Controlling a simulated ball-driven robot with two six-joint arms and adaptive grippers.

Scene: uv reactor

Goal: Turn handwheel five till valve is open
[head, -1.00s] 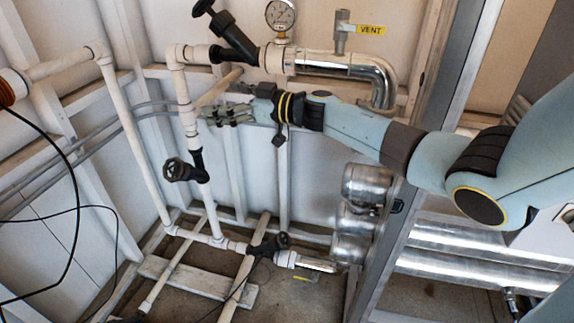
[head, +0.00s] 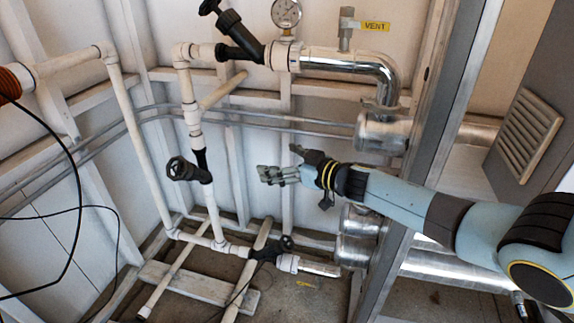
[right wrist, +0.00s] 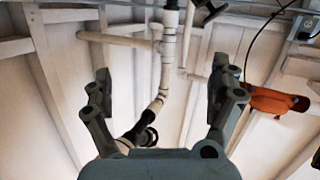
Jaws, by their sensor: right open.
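Three black handwheels show in the head view: the upper one (head: 207,7) on an angled valve, the middle one (head: 176,168) on the vertical white pipe, and the lower one (head: 287,243) near the floor. No number is readable on any of them, so I cannot tell which is five. My right gripper (head: 263,175) is open and empty, right of the middle handwheel and above the lower one, apart from both. In the right wrist view its spread fingers (right wrist: 163,92) frame a white pipe, with a black valve (right wrist: 140,134) low between them. My left gripper is out of view.
A pressure gauge (head: 286,13) and a yellow VENT tag (head: 375,27) sit at the top. Silver pipework (head: 350,64) and a grey metal post (head: 425,130) stand to the right. Black cables hang at the left. An orange part (right wrist: 270,100) shows in the right wrist view.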

